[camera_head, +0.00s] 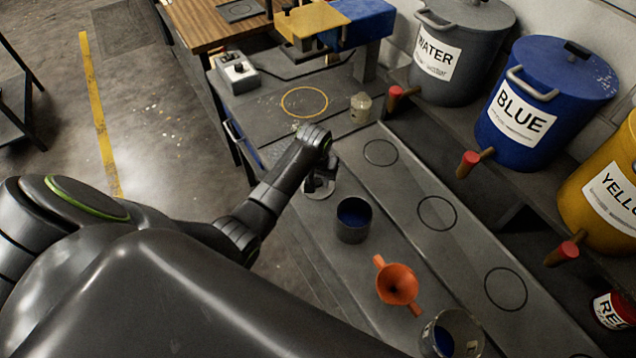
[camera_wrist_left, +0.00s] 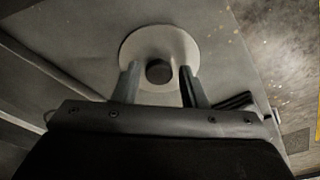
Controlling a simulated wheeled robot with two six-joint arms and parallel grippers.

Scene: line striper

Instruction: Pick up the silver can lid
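The silver can lid (camera_wrist_left: 160,45) is a round, pale disc with a dark knob (camera_wrist_left: 159,72) at its centre. In the head view the lid (camera_head: 318,191) lies on the grey bench, partly hidden under my left gripper (camera_head: 320,182). In the left wrist view the two fingers of my left gripper (camera_wrist_left: 160,84) stand apart on either side of the knob, with small gaps between them and it. The fingers overlap the lid's near part in that view. My right gripper is not in view.
A dark can with blue paint (camera_head: 353,219) stands close to the lid. An orange funnel (camera_head: 397,284) and another can with blue paint (camera_head: 452,335) are nearer. A small jar (camera_head: 360,107) stands farther back. Large labelled drums, including the blue drum (camera_head: 545,100), line the right.

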